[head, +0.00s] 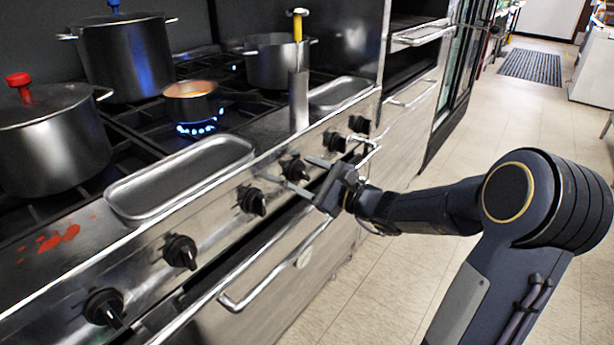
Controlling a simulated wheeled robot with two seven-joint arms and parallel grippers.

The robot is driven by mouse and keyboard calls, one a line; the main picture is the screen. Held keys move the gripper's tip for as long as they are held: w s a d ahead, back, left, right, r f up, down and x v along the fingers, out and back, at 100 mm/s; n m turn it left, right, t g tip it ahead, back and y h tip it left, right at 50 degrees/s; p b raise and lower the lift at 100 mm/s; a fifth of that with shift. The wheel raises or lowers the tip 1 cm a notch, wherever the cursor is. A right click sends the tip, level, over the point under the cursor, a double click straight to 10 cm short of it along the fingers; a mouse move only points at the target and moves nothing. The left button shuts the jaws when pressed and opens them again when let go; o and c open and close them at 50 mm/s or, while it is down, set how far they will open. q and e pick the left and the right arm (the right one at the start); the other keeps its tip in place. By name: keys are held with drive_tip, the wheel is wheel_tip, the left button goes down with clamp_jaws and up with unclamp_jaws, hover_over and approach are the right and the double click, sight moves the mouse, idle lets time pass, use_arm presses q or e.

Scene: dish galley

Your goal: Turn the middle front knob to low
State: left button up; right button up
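A row of black knobs runs along the stove's steel front panel. One knob (295,169) sits between the two spread fingers of my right gripper (283,168), with a finger on each side of it. The gripper looks open; I see no clear contact with the knob. Other knobs are nearer, at the left (251,200), (180,252) and (105,307), and farther along, at the right (334,142) and (359,124). A blue flame (197,128) burns under a small pan (191,101). My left gripper is not in view.
Large pots (50,140), (125,55) and a yellow-handled pot (275,62) stand on the stove. Steel trays (180,178), (340,92) lie along its front edge. An oven handle (275,265) runs below the knobs. The tiled floor (480,130) at right is clear.

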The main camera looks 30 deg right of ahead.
drive_tip(key=shift+o, duration=0.9)
drive_tip(key=v, duration=0.7)
drive_tip(key=shift+s+d+p, duration=0.15)
drive_tip(key=shift+s+p, duration=0.2)
drive_tip(key=shift+p, duration=0.1)
